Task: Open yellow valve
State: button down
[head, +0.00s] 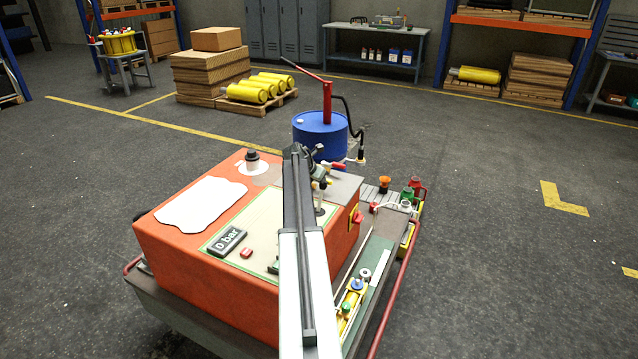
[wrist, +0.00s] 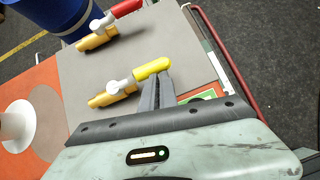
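The yellow valve (wrist: 152,69) shows in the wrist view as a yellow lever on a white hub with a brass body, set on a grey plate (wrist: 130,50). Its lever points right and slightly up. My gripper (wrist: 163,78) has its dark fingers close together at the lower edge of the yellow lever, near its outer end. I cannot tell whether they touch it. I see nothing held between them. In the head view my arm covers most of the valve area.
A red-handled valve (wrist: 125,8) with a brass body sits just beyond on the same plate. A blue drum (head: 320,134) stands behind the orange machine (head: 170,235). The display (head: 227,241) reads 0 bar. Open floor lies to the right.

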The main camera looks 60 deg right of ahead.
jog(key=shift+d, duration=0.1)
jog(key=shift+r, duration=0.2)
jog(key=p+v, duration=0.6)
jog(key=v, duration=0.1)
jog(key=shift+a, duration=0.35)
jog(key=shift+r, duration=0.1)
